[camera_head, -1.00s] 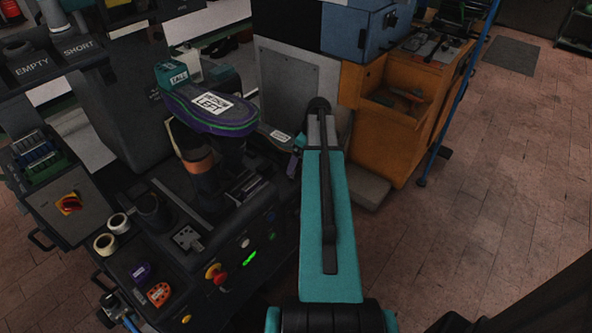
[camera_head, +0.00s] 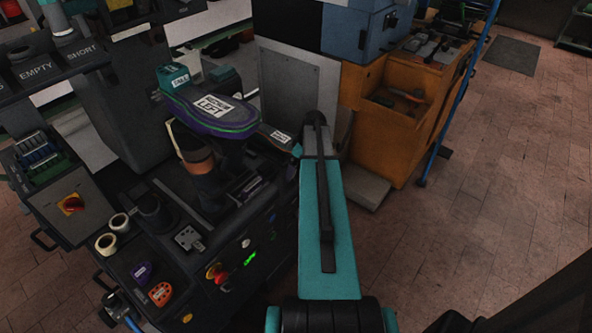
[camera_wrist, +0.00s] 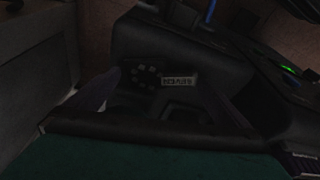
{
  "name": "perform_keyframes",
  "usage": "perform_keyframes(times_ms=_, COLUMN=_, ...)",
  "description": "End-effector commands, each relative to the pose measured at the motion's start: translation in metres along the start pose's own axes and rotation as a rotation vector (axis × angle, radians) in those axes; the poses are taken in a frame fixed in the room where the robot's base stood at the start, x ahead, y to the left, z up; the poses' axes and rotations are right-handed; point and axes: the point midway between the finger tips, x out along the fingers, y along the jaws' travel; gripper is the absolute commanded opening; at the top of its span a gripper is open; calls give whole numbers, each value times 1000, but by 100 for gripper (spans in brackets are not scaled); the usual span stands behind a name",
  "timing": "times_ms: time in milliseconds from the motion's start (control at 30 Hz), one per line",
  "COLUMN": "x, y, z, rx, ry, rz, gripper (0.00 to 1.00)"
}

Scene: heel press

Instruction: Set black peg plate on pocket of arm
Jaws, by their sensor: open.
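I cannot tell the black peg plate for certain. In the wrist view a dark part with a ring of small round marks (camera_wrist: 147,76) and a pale label (camera_wrist: 180,80) lies ahead of my gripper (camera_wrist: 167,84). My gripper is open; its fingers show dimly on either side, and contact is unclear. In the head view my gripper is mostly hidden behind my arm, beside the machine. A purple and grey sole-shaped piece (camera_head: 208,108), labelled MEDIUM LEFT, sits raised on the machine. A dark strip with a white label (camera_head: 280,136) extends right of it. The pocket is not clearly visible.
A teal block (camera_head: 173,77) labelled TALL stands by the sole piece. Bins marked EMPTY and SHORT (camera_head: 80,53) are upper left. A control panel with a red button (camera_head: 214,271) is in front. An orange cabinet (camera_head: 395,120) stands behind; floor is clear at right.

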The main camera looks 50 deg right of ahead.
Motion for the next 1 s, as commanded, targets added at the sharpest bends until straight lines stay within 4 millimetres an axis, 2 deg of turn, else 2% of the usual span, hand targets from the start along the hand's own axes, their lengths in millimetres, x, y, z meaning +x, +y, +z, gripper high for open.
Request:
perform_keyframes(times_ms=567, x=2, y=0, z=0, rx=1, ry=0, rz=1, gripper=100)
perform_keyframes(times_ms=600, x=2, y=0, z=0, rx=1, ry=0, rz=1, gripper=98)
perform_keyframes(times_ms=800, x=2, y=0, z=0, rx=1, ry=0, rz=0, gripper=65)
perform_keyframes(times_ms=867, x=1, y=0, z=0, rx=1, ry=1, rz=1, gripper=56)
perform_keyframes(times_ms=1000, x=1, y=0, z=0, rx=1, ry=1, rz=1, gripper=56)
